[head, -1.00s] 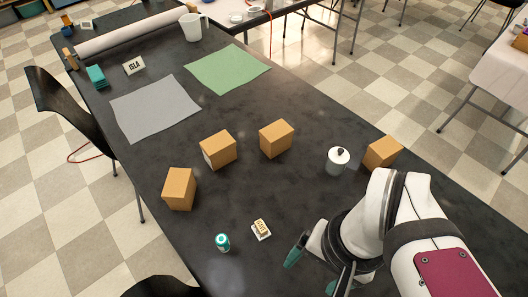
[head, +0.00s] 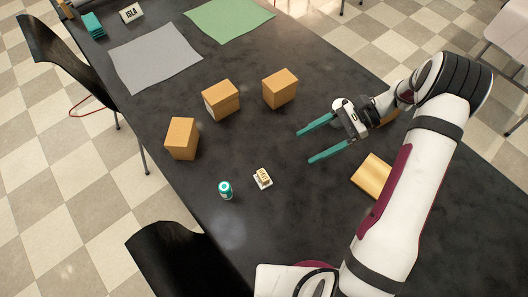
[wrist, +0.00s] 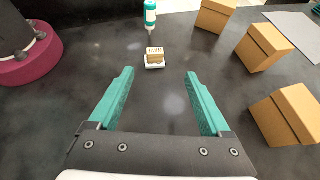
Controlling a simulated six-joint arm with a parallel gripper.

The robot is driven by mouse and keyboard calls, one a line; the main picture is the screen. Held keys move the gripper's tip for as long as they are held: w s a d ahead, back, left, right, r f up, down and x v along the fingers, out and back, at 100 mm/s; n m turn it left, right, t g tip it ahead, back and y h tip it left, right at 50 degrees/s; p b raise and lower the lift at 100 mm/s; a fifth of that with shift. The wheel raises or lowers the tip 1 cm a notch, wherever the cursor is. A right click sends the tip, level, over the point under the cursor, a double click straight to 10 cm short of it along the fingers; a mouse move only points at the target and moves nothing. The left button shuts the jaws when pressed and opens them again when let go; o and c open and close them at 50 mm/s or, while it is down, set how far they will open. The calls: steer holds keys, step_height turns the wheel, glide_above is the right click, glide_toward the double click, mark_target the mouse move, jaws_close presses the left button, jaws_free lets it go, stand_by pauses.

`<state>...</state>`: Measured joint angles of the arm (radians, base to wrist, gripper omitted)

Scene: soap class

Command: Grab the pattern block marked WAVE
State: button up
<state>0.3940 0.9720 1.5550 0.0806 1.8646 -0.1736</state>
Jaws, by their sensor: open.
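My gripper (head: 304,147) is open and empty above the right part of the dark table, its two teal fingers pointing left. A small tan block (head: 263,178) with dark lettering rests in a white dish, left of and below my fingertips and apart from them. In the wrist view this block (wrist: 155,51) lies beyond the gap between the fingers (wrist: 160,73). Its letters are too small to read surely. I cannot pick out a block clearly marked WAVE.
Cardboard boxes (head: 181,138), (head: 220,98), (head: 280,88) stand left of my gripper. A golden box (head: 371,176) sits beside my arm. A teal-and-white bottle (head: 225,189) stands by the dish.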

mark_target(264, 174)
steer(key=x, duration=1)
steer(key=s+x, duration=0.1)
steer(key=x, duration=0.4)
steer(key=shift+d+f, duration=0.2)
steer(key=shift+f, duration=0.05)
jaws_close()
